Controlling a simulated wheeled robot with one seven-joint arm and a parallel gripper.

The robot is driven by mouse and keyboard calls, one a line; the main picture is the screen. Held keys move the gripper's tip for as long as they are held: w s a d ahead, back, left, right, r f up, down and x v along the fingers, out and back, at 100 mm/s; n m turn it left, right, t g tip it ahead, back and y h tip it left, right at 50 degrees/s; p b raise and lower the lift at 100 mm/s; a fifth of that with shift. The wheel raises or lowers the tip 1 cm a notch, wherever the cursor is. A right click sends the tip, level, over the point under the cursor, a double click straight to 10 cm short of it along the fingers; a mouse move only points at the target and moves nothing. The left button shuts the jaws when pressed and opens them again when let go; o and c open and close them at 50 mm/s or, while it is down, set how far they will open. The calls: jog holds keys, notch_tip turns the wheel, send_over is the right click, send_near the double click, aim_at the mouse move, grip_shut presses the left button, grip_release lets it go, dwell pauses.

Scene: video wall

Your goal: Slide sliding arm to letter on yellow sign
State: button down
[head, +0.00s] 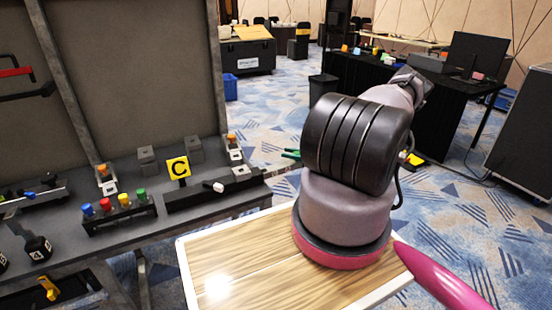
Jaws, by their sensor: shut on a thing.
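A yellow sign (178,167) with a black letter C stands upright on the grey bench at left. Just in front of it is a long black box (200,195). A short white-ended handle (215,186), which looks like the sliding arm, sticks out above the box to the right of the sign. My arm rises in the middle right of the view, to the right of the box. Nothing is seen touching the handle.
A rack with blue, red, yellow and green knobs (118,206) stands left of the box. Grey blocks (194,149) stand behind the sign. A tall grey panel (130,70) rises behind the bench.

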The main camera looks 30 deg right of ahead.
jog(key=d, duration=0.2)
jog(key=shift+d, duration=0.3)
jog(key=shift+c, duration=2.4)
grip_release()
jog(key=v, duration=1)
jog(key=shift+s+d, duration=0.25)
jog(key=shift+d, duration=0.05)
